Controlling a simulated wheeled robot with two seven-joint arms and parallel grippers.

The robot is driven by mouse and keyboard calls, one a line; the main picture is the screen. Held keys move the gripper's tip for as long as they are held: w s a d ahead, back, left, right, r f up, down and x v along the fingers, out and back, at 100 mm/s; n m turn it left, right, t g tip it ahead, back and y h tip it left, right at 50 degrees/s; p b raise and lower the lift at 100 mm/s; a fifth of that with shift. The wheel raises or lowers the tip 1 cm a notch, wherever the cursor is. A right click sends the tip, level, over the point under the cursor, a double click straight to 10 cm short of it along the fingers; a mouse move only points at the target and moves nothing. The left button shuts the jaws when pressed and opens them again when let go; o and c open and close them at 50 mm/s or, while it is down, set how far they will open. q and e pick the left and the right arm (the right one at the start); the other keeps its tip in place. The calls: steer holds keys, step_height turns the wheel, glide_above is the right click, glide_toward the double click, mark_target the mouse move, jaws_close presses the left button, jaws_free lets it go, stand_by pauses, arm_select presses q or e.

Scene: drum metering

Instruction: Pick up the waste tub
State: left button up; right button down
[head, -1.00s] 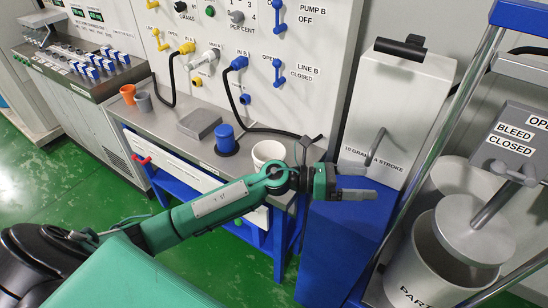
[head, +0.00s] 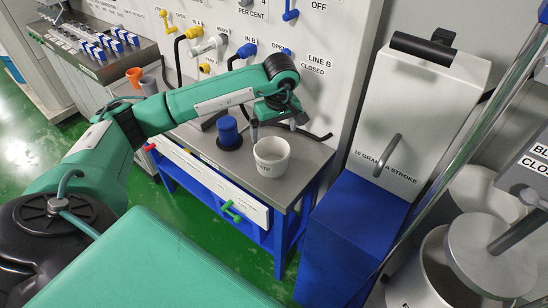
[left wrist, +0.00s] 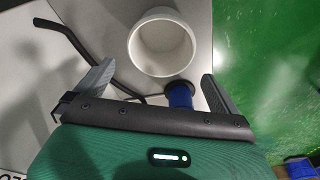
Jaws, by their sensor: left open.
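The waste tub (head: 271,160) is a white, round, open cup with dark lettering ending in "STE". It stands upright near the right end of the steel bench. My left gripper (head: 275,125) is open, just above and behind the tub's rim, with its fingers pointing down. In the left wrist view the tub (left wrist: 163,45) shows its open mouth, beyond and between the two spread fingers (left wrist: 157,75). Nothing is between the fingertips; I cannot tell whether they touch the tub. My right gripper is not in view.
A blue cylinder (head: 229,134) stands left of the tub, also seen in the left wrist view (left wrist: 180,95). Orange (head: 135,77) and grey (head: 149,84) cups stand farther left. A panel with hoses rises behind. A blue box (head: 343,235) stands right of the bench.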

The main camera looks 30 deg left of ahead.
arm_select(q)
steer(key=p, duration=0.1)
glide_toward(272, 157)
steer(key=shift+s+d+f, duration=0.25)
steer(key=shift+s, duration=0.25)
steer(key=shift+s+d+f, duration=0.2)
steer(key=shift+s+f, duration=0.1)
steer(key=shift+s, duration=0.2)
steer(key=f+p, duration=0.1)
steer(key=f, duration=0.1)
steer(key=f+p, duration=0.1)
steer(key=f, duration=0.1)
steer(key=shift+a+f, duration=0.25)
steer(key=shift+f, duration=0.1)
steer(key=shift+w+f, duration=0.1)
steer(key=shift+f, duration=0.1)
steer(key=shift+c, duration=1.1)
steer(key=c, duration=0.5)
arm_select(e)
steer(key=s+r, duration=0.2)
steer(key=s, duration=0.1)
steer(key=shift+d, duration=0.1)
arm_select(q)
steer(key=shift+r, duration=0.1)
